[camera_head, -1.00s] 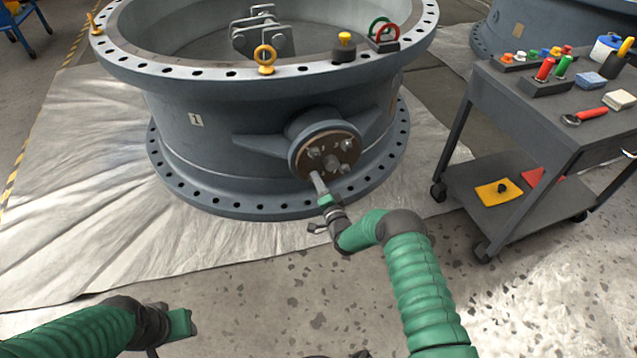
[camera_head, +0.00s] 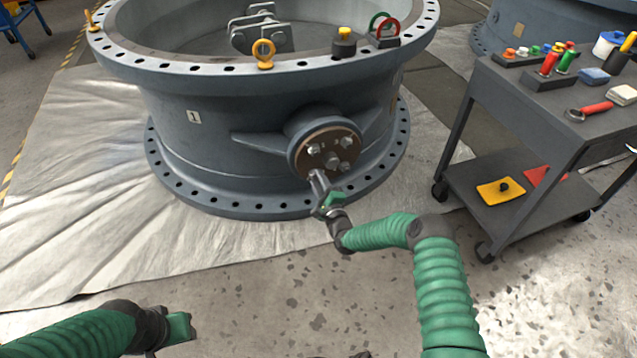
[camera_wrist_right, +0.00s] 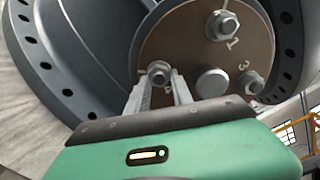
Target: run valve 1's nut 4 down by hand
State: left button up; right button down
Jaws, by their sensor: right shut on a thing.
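Valve 1 (camera_head: 190,148), a large grey ring body marked 1, stands on the sheet. A round brown cover plate (camera_head: 322,162) faces me on its side hub, with several nuts around a central boss (camera_wrist_right: 212,82). Plate numbers 1 and 3 are readable in the wrist view. My right gripper (camera_head: 314,177) is at the plate's lower left. Its fingers (camera_wrist_right: 160,80) are shut on the nut there, nut 4 (camera_wrist_right: 158,69), whose face shows between the fingertips. My left gripper (camera_head: 180,328) is low at the left, away from the valve; its jaws are unclear.
A grey cart (camera_head: 535,105) with tools stands at the right. A yellow lifting eye (camera_head: 264,54) and a black, yellow-topped item (camera_head: 344,43) sit on the upper flange. Bare floor (camera_head: 270,290) is clear in front of the valve.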

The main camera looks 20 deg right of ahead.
jog(key=shift+s+d+f+m, duration=0.15)
jog(key=shift+f+m, duration=0.2)
jog(key=shift+m, duration=0.25)
jog(key=c, duration=1.2)
grip_release()
jog(key=shift+c, duration=0.2)
jog(key=shift+o, duration=0.6)
jog(key=shift+r, duration=0.15)
